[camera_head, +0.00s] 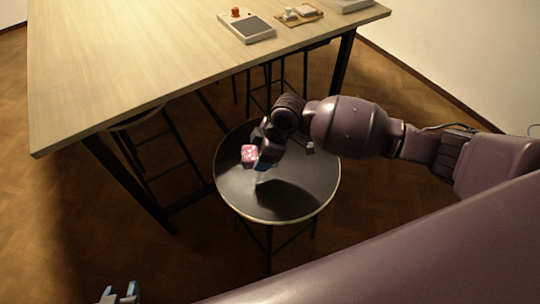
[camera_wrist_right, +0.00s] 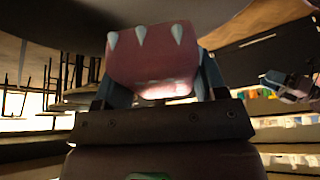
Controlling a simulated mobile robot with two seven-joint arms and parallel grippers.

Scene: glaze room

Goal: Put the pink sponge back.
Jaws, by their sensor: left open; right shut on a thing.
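The pink sponge (camera_head: 249,153) has white marks and shows over the left part of a round dark stool seat (camera_head: 235,185). In the right wrist view the sponge (camera_wrist_right: 150,65) is a pink block with white pointed shapes along one edge. My right gripper (camera_head: 262,158) is shut on it, with a blue-grey finger on each side in the wrist view (camera_wrist_right: 165,82). I cannot tell whether the sponge touches the seat. My left gripper (camera_head: 121,293) is open and empty at the bottom left, away from the stool.
A long wooden table (camera_head: 150,60) stands behind the stool. On it are a device with a dark panel and orange knob (camera_head: 247,26), a small brown tray (camera_head: 299,14) with pale items, and a grey box (camera_head: 350,4). Other stools stand under the table. Its left part is clear.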

